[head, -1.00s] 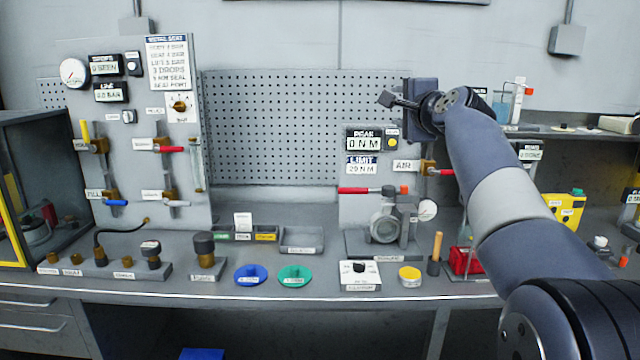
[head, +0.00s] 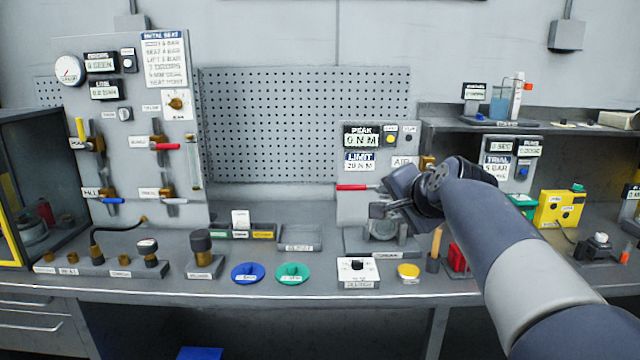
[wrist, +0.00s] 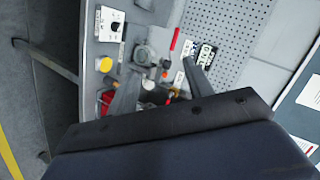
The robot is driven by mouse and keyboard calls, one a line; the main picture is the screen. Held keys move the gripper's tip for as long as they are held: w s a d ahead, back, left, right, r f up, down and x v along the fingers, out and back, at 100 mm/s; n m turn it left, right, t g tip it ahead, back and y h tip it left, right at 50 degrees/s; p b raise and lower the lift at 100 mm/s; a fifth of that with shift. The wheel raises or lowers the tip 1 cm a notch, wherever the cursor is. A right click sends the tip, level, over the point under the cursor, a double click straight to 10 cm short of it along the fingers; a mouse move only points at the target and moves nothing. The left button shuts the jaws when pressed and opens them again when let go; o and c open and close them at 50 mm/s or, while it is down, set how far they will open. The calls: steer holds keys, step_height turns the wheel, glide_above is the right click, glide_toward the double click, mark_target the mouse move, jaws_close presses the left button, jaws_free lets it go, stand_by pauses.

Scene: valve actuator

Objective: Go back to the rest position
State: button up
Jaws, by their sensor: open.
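My gripper (head: 376,210) is in front of the valve actuator panel (head: 375,150) on the right of the bench in the head view. Its jaws are open and hold nothing. The gripper and arm hide much of the grey valve body (head: 383,229) and its fittings. In the wrist view the two fingers of my gripper (wrist: 158,85) spread apart, with the valve body (wrist: 145,55) and the red-handled lever (wrist: 175,39) visible beyond them, lower on the bench.
The bench front holds a blue dish (head: 248,273), a green dish (head: 292,273), a white knob box (head: 358,271) and a yellow tin (head: 408,271). A yellow box (head: 560,208) stands to the right. The pegboard (head: 300,130) is bare. An upper shelf (head: 570,126) runs at right.

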steer(key=s+f+n+g, duration=0.2)
steer(key=s+f, duration=0.6)
steer(key=f, duration=0.1)
steer(key=shift+a+f+n+g, duration=0.3)
steer(key=shift+f, duration=0.05)
